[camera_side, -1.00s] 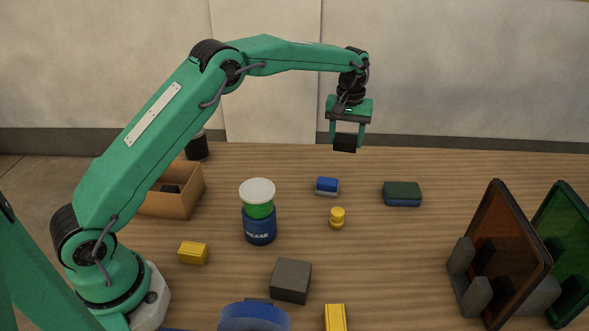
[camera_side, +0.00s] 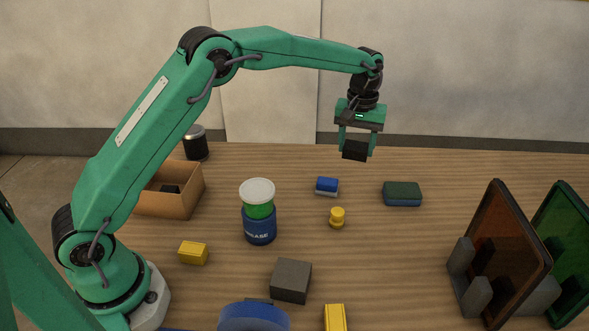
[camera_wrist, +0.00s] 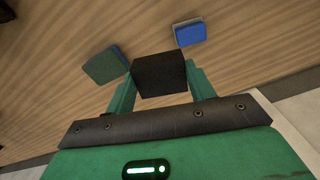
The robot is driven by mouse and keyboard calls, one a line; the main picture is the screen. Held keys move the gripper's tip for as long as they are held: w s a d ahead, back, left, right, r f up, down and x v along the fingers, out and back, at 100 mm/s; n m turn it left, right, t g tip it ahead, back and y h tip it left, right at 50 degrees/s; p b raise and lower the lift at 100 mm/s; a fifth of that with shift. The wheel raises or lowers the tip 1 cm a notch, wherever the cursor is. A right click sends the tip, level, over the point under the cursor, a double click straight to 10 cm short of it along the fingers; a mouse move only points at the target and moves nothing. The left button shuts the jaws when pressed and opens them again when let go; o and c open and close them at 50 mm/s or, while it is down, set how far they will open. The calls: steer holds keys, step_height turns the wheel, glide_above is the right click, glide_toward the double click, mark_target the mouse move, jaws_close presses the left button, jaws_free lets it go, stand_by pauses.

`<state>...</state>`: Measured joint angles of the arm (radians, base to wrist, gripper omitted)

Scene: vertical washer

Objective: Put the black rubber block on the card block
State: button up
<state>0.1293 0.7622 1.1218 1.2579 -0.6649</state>
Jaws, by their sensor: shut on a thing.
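My gripper (camera_side: 357,146) is shut on the black rubber block (camera_side: 354,151), which hangs between the fingers above the back of the table. In the wrist view the black block (camera_wrist: 160,76) sits between the green fingers. No block is clearly marked as the card block; I cannot tell which one it is. A dark green block with a blue lower layer (camera_side: 402,193) lies to the right and below the gripper in the side view, and also shows in the wrist view (camera_wrist: 105,65). A blue block with a pale lower layer (camera_side: 327,186) lies to the left; it also shows in the wrist view (camera_wrist: 190,33).
A grey block (camera_side: 291,281), yellow blocks (camera_side: 193,253) and a yellow knob-shaped piece (camera_side: 337,217) lie nearer the front. A blue and green can stack (camera_side: 259,225) and an open box (camera_side: 180,202) stand left. Tinted panels (camera_side: 505,255) stand at right.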

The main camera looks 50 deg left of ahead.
steer(key=s+d+r+m, duration=0.2)
steer(key=s+d, duration=0.6)
steer(key=s, duration=0.2)
steer(key=s+d+r+m, duration=0.1)
steer(key=s+d+r, duration=0.2)
steer(key=s+d, duration=0.6)
steer(key=s+m, duration=0.1)
steer(key=s, duration=0.6)
steer(key=s+a+f+m, duration=0.1)
steer(key=s, duration=0.6)
steer(key=s+m, duration=0.1)
steer(key=s, duration=0.7)
steer(key=shift+s+a+f, duration=0.1)
steer(key=shift+a+f, duration=0.15)
steer(key=shift+f, duration=0.05)
glide_above(290, 275)
step_height(290, 275, down, 7)
steer(key=shift+f, duration=0.1)
